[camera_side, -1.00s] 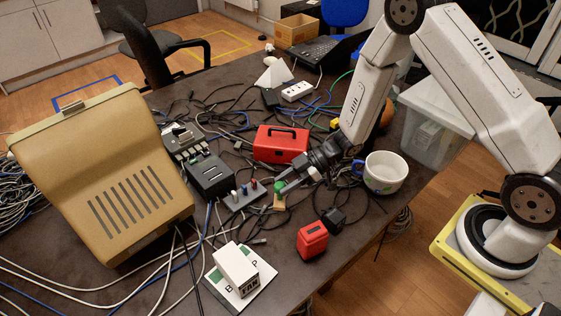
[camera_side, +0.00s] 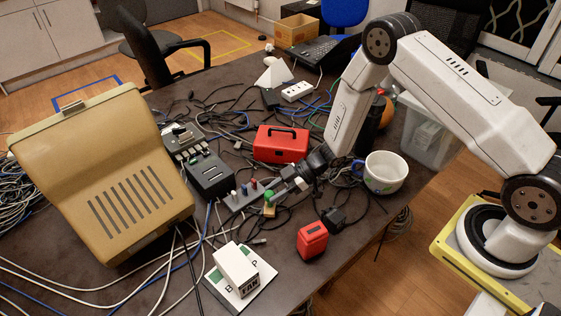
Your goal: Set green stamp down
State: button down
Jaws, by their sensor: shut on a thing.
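The green stamp (camera_side: 269,203) has a green knob and a pale wooden base. It is upright at the front right end of the grey stamp rack (camera_side: 234,205). My gripper (camera_side: 272,194) reaches in from the right and is shut on the stamp's green upper part. I cannot tell whether the base touches the rack, the table or neither. Other stamps with grey, blue and red handles stand in the rack, just left of my gripper.
A red toolbox (camera_side: 281,145) is behind my gripper, and a white mug (camera_side: 384,172) stands to its right. A dark grey box (camera_side: 209,175) is left of the rack. Cables cover much of the table.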

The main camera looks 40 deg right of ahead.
jog(key=shift+f, duration=0.6)
jog(key=shift+f, duration=0.15)
jog(key=shift+c, duration=1.6)
grip_release()
jog(key=shift+d+r, duration=0.15)
jog(key=shift+r, duration=0.05)
jog(key=v, duration=1.1)
jog(key=shift+s+d+r, duration=0.15)
jog(key=shift+d+r, duration=0.05)
jog(key=shift+d, duration=0.1)
